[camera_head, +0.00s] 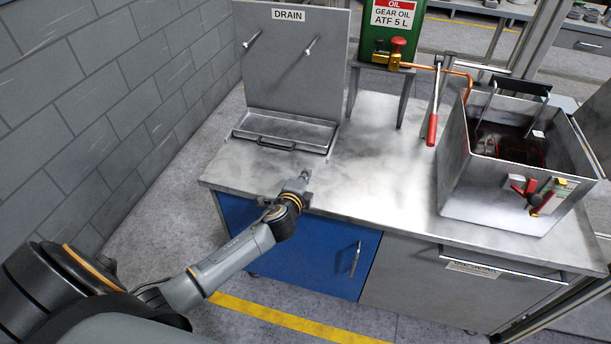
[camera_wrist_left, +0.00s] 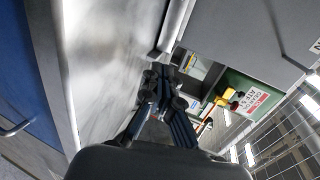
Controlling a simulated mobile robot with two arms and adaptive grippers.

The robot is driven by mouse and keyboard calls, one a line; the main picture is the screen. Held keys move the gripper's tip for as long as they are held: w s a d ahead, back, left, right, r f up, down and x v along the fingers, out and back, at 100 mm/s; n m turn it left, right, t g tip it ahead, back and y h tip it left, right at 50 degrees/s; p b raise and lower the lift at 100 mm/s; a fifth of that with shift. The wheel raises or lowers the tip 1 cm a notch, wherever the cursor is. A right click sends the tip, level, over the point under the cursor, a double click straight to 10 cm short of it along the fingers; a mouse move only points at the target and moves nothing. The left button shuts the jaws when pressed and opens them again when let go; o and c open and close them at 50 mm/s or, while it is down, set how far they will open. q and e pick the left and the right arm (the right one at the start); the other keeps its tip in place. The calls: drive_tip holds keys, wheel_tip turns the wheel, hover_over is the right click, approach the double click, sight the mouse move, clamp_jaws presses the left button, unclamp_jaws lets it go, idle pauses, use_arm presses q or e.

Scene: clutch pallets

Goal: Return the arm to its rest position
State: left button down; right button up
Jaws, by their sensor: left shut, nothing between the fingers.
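My left arm reaches in from the lower left in the head view. Its left gripper (camera_head: 304,177) is just over the front edge of the metal worktop (camera_head: 375,215), above the blue cabinet door (camera_head: 290,250). In the left wrist view the fingers of the left gripper (camera_wrist_left: 165,75) are closed together with nothing between them. Whether the gripper touches the worktop I cannot tell. My right gripper is in neither view.
A drain panel with a shallow tray (camera_head: 285,132) stands at the back left. A metal basin (camera_head: 495,205) stands at the right. A grey block wall (camera_head: 110,95) is on the left. The worktop's middle is clear.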

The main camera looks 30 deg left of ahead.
use_arm(q)
drive_tip(key=shift+s+d+r, duration=0.1)
drive_tip(key=shift+s, duration=0.25)
drive_tip(key=s+d+n+g+h, duration=0.1)
drive_tip(key=s+d+n+g, duration=0.25)
drive_tip(key=s, duration=0.75)
drive_tip(key=s+d+n+g+h, duration=0.1)
drive_tip(key=s+d+n+g, duration=0.3)
drive_tip(key=s, duration=0.8)
drive_tip(key=s+d+n+g+h, duration=0.1)
drive_tip(key=s+d+n+g, duration=0.4)
drive_tip(key=s, duration=0.6)
wheel_tip(320, 180, down, 26)
drive_tip(key=s+a+f, duration=0.2)
drive_tip(key=s+f, duration=0.6)
drive_tip(key=s, duration=0.1)
drive_tip(key=s+a+f, duration=0.2)
drive_tip(key=s+f, duration=0.7)
drive_tip(key=shift+f, duration=0.15)
drive_tip(key=shift+n+g, duration=0.25)
